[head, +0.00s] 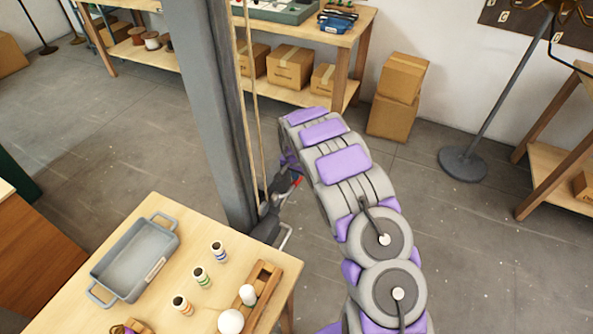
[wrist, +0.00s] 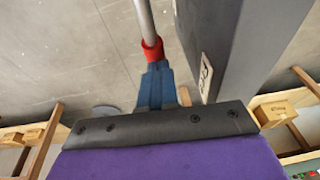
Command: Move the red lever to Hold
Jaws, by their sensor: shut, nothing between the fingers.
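The red lever shows as a small red tip (head: 297,182) beside the grey post (head: 210,110) in the head view. In the wrist view, a metal rod with a red end (wrist: 153,50) comes down from the top to my fingertips. My gripper (wrist: 155,72) has its blue fingers shut and empty, right at the red end. They look touching or nearly so; I cannot tell which. A small plate (wrist: 205,76) with dark marks is on the post. Its Hold mark cannot be read. In the head view my arm hides most of my gripper.
Boxes (head: 398,95) and a lamp stand (head: 464,162) are behind.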

